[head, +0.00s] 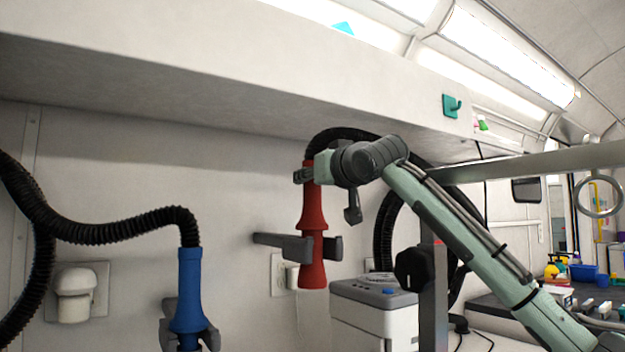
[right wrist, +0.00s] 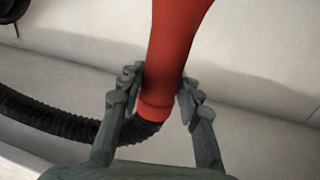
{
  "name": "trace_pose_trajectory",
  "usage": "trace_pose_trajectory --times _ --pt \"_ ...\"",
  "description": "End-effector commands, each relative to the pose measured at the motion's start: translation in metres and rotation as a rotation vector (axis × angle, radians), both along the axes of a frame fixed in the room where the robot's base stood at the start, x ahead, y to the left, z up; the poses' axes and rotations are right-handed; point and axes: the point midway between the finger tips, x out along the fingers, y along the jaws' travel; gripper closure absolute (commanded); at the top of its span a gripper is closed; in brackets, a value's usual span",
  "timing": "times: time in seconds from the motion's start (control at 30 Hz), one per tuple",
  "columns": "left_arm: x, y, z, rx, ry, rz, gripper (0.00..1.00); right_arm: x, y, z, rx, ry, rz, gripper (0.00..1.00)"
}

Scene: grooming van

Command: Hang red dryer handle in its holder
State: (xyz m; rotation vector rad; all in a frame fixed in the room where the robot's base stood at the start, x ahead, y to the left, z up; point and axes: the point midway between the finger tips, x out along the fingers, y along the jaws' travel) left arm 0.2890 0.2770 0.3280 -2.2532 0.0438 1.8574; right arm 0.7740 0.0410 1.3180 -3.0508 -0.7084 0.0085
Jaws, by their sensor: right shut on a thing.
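The red dryer handle (head: 312,212) hangs upright in the head view, narrow end up with a black hose above it. My right gripper (head: 308,172) is shut on its upper end. In the right wrist view, the fingers (right wrist: 160,98) stand on both sides of the red handle (right wrist: 175,50), near where the hose joins. The grey holder (head: 283,245) on the wall shows on both sides of the handle's lower part, at its flare. I cannot tell whether the handle rests in the holder or is in front of it. My left gripper is not in view.
A blue dryer handle (head: 188,290) sits in a similar grey holder at the lower left, with a black hose (head: 120,230). A white-grey box unit (head: 373,312) stands below right of the red handle. A long shelf (head: 220,85) overhangs above. A metal post (head: 434,300) stands at right.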

Motion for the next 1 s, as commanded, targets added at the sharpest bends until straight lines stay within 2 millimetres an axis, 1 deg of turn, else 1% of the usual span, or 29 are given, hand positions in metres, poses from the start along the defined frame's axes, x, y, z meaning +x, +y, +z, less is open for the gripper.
trace_pose_trajectory --times 0.1,0.57,1.0 --pt "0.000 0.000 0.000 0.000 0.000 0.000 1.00 -0.001 -0.001 0.003 0.003 -0.003 0.001 1.00" --pt "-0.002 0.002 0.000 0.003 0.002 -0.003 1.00 -0.001 -0.001 0.003 0.002 -0.004 0.001 1.00" --pt "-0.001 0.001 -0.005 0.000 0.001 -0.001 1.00 -0.001 -0.001 -0.007 0.002 -0.004 0.001 1.00"
